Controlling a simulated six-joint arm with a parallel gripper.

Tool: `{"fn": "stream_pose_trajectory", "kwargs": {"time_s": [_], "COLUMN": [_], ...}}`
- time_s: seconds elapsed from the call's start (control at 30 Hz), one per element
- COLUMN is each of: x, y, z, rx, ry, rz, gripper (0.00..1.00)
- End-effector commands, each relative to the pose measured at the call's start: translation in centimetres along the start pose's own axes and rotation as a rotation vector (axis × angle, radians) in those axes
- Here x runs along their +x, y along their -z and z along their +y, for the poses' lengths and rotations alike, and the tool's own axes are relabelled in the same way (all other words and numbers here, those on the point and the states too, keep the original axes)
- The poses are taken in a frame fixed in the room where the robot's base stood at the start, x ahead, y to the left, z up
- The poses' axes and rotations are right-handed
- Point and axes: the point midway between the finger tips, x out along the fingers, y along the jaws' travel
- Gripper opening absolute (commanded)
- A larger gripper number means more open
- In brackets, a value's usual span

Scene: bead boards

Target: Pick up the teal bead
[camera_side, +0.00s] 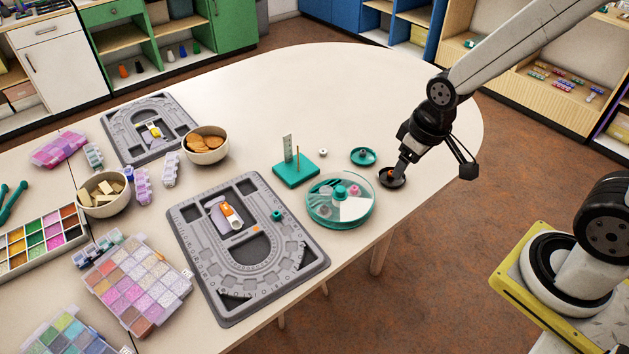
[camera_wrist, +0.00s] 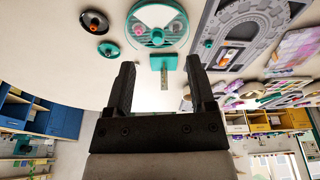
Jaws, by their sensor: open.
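A small teal bead (camera_side: 277,215) sits on the right side of the near grey bead board (camera_side: 208,262). It also shows on the board in the wrist view (camera_wrist: 208,43). A similar teal piece (camera_side: 340,191) is on the round clear-and-teal tray (camera_side: 322,222), and a dark or teal piece (camera_side: 363,154) is in a small teal dish. My gripper (camera_side: 400,168) is in front of a small black dish (camera_side: 392,184) in the side view; its height is hard to tell. In the wrist view my gripper (camera_wrist: 160,62) is open, with nothing held between its fingers.
A teal stand (camera_side: 296,170) with an upright ruler and peg is left of the dishes. Bowls (camera_side: 205,147) and bead boxes (camera_side: 135,283) crowd the left. The table's far right is clear.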

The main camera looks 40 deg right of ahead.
Motion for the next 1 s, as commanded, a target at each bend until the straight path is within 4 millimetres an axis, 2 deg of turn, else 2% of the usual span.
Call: {"fn": "stream_pose_trajectory", "kwargs": {"time_s": [0.37, 0.6, 1.0], "x": [3.6, 6.9, 13.8], "y": [8.2, 12.8, 18.4], "z": [-2.1, -4.2, -8.5], "rx": [-0.343, -0.579, -0.971], "ry": [0.025, 0.048, 0.097], "rz": [-0.052, -0.083, -0.129], "gripper": [0.71, 0.71, 0.71]}}
